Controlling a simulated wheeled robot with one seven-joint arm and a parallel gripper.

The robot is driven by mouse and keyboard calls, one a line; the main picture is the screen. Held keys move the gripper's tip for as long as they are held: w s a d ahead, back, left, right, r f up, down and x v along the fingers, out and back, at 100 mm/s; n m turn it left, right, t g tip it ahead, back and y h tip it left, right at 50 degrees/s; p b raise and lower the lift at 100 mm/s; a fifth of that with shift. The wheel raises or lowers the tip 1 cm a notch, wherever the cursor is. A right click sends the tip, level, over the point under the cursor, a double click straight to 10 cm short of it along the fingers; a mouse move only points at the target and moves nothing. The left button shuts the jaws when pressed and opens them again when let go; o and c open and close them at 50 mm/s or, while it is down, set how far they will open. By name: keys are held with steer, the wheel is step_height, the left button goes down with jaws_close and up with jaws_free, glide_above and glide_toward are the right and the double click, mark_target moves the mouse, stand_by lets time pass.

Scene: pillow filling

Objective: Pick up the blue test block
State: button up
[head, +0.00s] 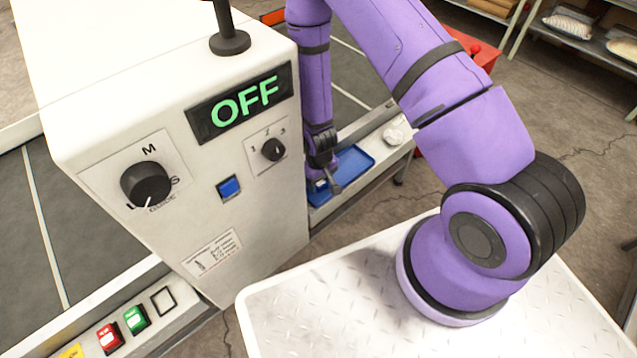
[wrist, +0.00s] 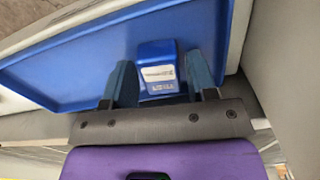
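The blue test block (wrist: 157,52) shows in the wrist view, with a pale printed label on its near face. It sits in a shallow blue tray (wrist: 62,70), near the tray's edge. My gripper (wrist: 161,78) is open, with one blue finger on each side of the block. A narrow gap shows at the right finger; I cannot tell whether the left finger touches. In the head view my gripper (head: 325,184) is low at the left end of the blue tray (head: 356,158). The block cannot be made out clearly there.
A white machine cabinet (head: 120,90) with an "OFF" display, knobs and a blue button stands close left of my arm. The tray lies on a pale ledge (head: 392,160) beside it. A red object (head: 480,56) and shelves (head: 575,38) stand further back.

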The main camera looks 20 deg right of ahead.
steer(key=c, duration=0.6)
steer(key=shift+r, duration=0.15)
